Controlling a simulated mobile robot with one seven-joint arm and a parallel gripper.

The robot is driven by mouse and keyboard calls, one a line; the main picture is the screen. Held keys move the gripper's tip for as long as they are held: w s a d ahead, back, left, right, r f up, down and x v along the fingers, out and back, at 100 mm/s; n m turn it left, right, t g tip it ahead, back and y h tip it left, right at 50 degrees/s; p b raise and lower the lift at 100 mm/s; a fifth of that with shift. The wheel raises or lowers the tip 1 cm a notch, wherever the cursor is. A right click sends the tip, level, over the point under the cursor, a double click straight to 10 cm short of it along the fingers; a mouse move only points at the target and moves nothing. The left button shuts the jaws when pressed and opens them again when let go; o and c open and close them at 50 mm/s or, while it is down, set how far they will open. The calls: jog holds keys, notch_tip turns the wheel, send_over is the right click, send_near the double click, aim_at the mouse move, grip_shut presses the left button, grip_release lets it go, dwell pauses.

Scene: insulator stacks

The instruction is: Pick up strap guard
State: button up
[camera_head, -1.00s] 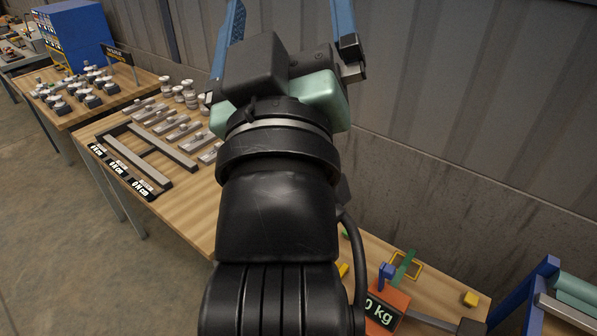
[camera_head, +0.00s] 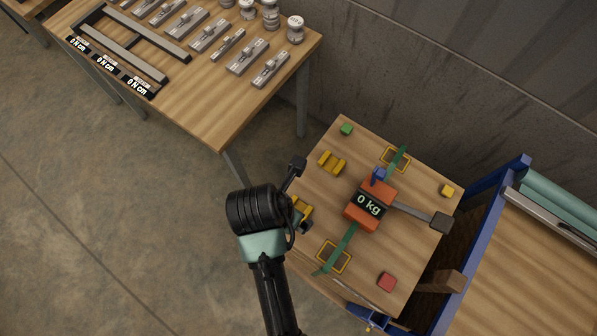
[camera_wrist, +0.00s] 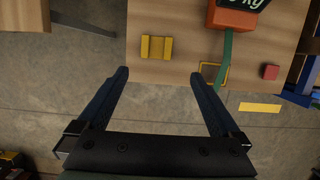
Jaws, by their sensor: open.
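Two yellow slotted blocks that look like strap guards are on the small wooden table. The far one (camera_head: 332,162) lies clear near the left edge. The near one (camera_head: 302,210) is partly hidden by my gripper (camera_head: 299,197). In the wrist view, one yellow guard (camera_wrist: 157,48) lies on the table beyond my fingertips, roughly centred between them. My gripper (camera_wrist: 159,73) is open and empty, with its blue fingers apart and not touching the guard. A green strap (camera_head: 341,250) runs beneath an orange tensioner reading 0 kg (camera_head: 364,212).
Yellow outlined squares (camera_head: 333,257) mark the small table's strap ends. A blue-framed rack (camera_head: 509,178) stands right. A longer table (camera_head: 215,125) with metal parts stands upper left.

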send_near(300, 208)
jog(key=shift+s+d+f, duration=0.1)
jog(key=shift+s+f, duration=0.25)
jog(key=shift+f, duration=0.15)
jog(key=shift+w+p+x, duration=0.2)
jog(key=shift+p+x, duration=0.1)
jog(key=shift+x, duration=1.2)
jog(key=shift+w+p+x, duration=0.2)
jog(key=shift+p+x, duration=0.1)
jog(key=shift+x, duration=1.15)
jog(key=shift+r, duration=0.1)
jog(key=c, duration=1.2)
jog(key=shift+c, duration=0.2)
